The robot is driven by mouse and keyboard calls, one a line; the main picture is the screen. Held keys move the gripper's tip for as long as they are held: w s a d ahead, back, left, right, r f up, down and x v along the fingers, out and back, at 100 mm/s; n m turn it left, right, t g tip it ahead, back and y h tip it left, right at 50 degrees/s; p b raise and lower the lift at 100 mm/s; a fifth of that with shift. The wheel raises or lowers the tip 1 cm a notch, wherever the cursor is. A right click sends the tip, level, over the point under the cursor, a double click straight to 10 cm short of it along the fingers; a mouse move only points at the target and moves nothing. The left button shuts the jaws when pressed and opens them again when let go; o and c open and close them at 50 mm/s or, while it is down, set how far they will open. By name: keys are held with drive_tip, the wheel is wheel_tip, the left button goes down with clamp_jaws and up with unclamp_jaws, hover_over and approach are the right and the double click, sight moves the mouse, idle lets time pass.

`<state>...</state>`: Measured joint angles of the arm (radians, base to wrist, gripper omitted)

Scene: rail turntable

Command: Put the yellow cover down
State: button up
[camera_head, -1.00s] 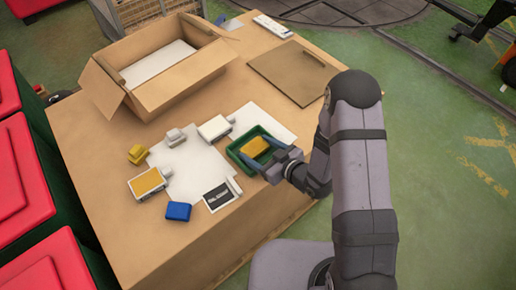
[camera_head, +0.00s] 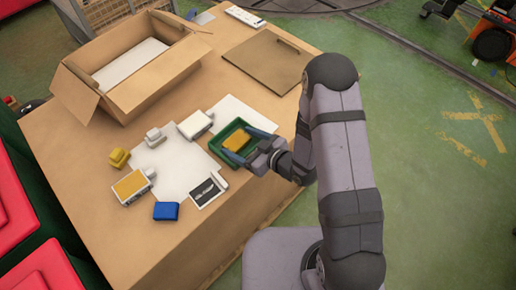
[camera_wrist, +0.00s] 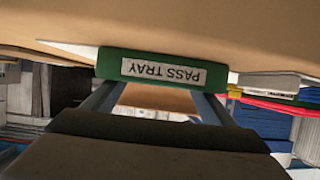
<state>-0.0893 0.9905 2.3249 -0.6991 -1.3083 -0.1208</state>
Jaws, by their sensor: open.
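A flat yellow cover (camera_head: 237,141) lies inside the green tray (camera_head: 216,147) near the right edge of the table. My gripper (camera_head: 249,143) is open at the right side of the tray, its blue-grey fingers spread over the tray's near part. No grip on the cover shows. In the wrist view, the green tray wall, labelled PASS TRAY (camera_wrist: 163,72), crosses the top between my gripper's two fingers (camera_wrist: 155,94). I cannot make out the cover there.
An open cardboard box (camera_head: 133,76) stands at the back left. A brown board (camera_head: 268,60) lies behind the tray. Left of the tray are a white box (camera_head: 194,124), a yellow block (camera_head: 119,158), a blue block (camera_head: 166,211) and a yellow-faced unit (camera_head: 131,185).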

drive_tip(key=p+v, duration=0.1)
drive_tip(key=v, duration=0.8)
drive_tip(key=shift+s+d+r, duration=0.15)
drive_tip(key=shift+d+r, duration=0.1)
drive_tip(key=shift+p+v, duration=0.75)
drive_tip(key=shift+v, duration=0.1)
drive_tip(key=shift+f, duration=0.15)
drive_tip(key=shift+d+f, duration=0.1)
drive_tip(key=w+d+m+g+h, duration=0.1)
drive_tip(key=d+m+g+h, duration=0.3)
drive_tip(key=d+h, duration=0.75)
drive_tip(key=s+r+m+g+y, duration=0.1)
drive_tip(key=s+r+m+g, duration=0.4)
drive_tip(key=s+r, duration=0.4)
drive_tip(key=s, duration=0.3)
drive_tip(key=shift+s+y, duration=0.25)
drive_tip(key=shift+y, duration=0.1)
